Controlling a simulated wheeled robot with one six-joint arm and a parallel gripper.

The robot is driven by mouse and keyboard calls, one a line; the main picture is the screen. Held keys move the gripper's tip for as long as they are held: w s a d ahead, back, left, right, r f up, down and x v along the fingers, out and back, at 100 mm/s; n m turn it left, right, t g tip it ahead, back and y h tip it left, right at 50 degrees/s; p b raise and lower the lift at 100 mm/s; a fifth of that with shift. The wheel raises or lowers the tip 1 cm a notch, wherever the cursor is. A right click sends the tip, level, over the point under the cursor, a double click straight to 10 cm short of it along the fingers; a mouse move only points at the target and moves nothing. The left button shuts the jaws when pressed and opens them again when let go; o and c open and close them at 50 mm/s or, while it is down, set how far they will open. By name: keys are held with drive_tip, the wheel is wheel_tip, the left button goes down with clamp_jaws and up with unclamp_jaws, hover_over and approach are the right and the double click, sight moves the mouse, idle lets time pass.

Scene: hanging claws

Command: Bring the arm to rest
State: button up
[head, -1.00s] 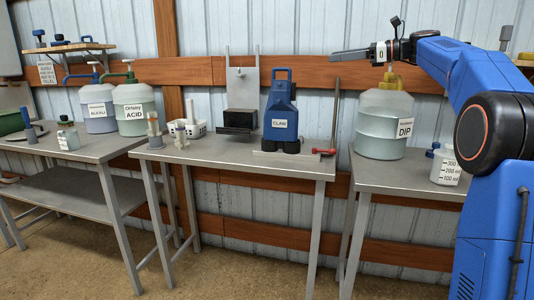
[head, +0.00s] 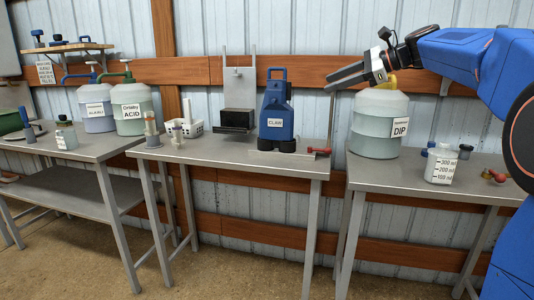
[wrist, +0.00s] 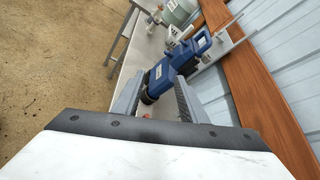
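My gripper (head: 347,76) is at the end of my raised blue arm, in front of the wall and above the tables. Its grey fingers point left and slightly down, level with the top of the DIP jug. In the wrist view the two fingers (wrist: 158,100) are apart, with nothing held between them. The blue CLAW unit (head: 277,115) stands on the middle table, left of and below the gripper. It also shows beyond the fingers in the wrist view (wrist: 165,72).
A measuring bottle (head: 441,164) is on the right table (head: 400,180). The middle table (head: 220,150) has a bare front. The plank wall (head: 330,95) is behind.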

drive_tip(key=s+d+f+n+h, duration=0.2)
drive_tip(key=s+f+n, duration=0.4)
drive_tip(key=s+f, duration=0.7)
drive_tip(key=s+d+f+n+g+h, duration=0.1)
drive_tip(key=s+d+f+n+h, duration=0.2)
drive_tip(key=s+f, duration=1.1)
drive_tip(key=s+d+f+n+h, duration=0.3)
drive_tip(key=s+f+n+h, duration=0.3)
drive_tip(key=s+f, duration=0.7)
drive_tip(key=s+n, duration=0.2)
drive_tip(key=s, duration=0.2)
drive_tip(key=shift+s+f+n+g, duration=0.2)
drive_tip(key=shift+f+n+g, duration=0.15)
drive_tip(key=shift+n+g, duration=0.05)
